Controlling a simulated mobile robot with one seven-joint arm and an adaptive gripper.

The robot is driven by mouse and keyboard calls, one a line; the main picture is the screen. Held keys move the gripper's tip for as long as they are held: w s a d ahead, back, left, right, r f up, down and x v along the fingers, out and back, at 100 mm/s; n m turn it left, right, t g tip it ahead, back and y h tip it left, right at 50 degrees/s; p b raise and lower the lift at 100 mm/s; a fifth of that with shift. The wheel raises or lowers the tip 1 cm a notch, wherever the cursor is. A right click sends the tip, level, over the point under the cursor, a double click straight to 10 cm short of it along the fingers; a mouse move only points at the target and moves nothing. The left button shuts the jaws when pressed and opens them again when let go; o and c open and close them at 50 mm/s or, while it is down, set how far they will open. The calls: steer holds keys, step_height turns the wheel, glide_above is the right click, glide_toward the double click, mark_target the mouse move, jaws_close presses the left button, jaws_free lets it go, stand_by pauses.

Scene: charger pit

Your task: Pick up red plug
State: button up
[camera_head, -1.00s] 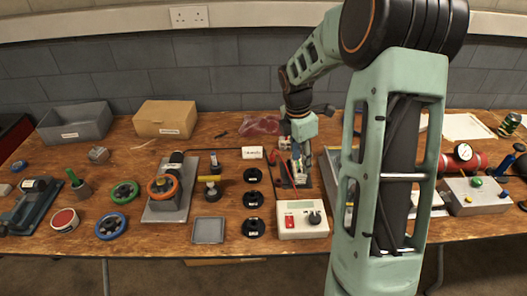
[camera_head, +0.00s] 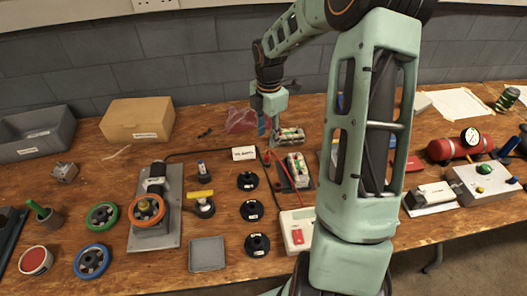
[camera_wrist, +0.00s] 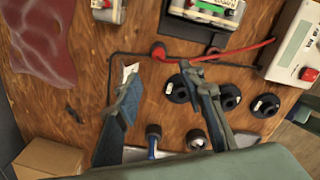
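In the head view a small red end (camera_head: 267,157) shows beside the white label card. My gripper (camera_wrist: 160,73) is open and empty. Its two fingers point toward the plug, which shows just beyond and between the fingertips, apart from them.
Black round holders (camera_head: 248,180) stand in a column left of the charger. A white box with a red switch (camera_head: 298,231) stands in front. A pink translucent bag (camera_head: 240,120) lies behind my gripper. A black cable (camera_wrist: 112,70) runs close to the plug.

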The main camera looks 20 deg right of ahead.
glide_above(267, 156)
step_height(267, 156, down, 5)
steer(key=shift+s+r, duration=0.1)
steer(key=shift+r, duration=0.05)
steer(key=shift+w+d+f, duration=0.1)
steer(key=shift+w+f, duration=0.1)
steer(key=shift+f, duration=1.15)
steer(key=shift+w+d+f, duration=0.1)
steer(key=shift+w+f, duration=0.05)
steer(key=shift+f, duration=1.15)
steer(key=shift+c, duration=0.4)
jaws_close()
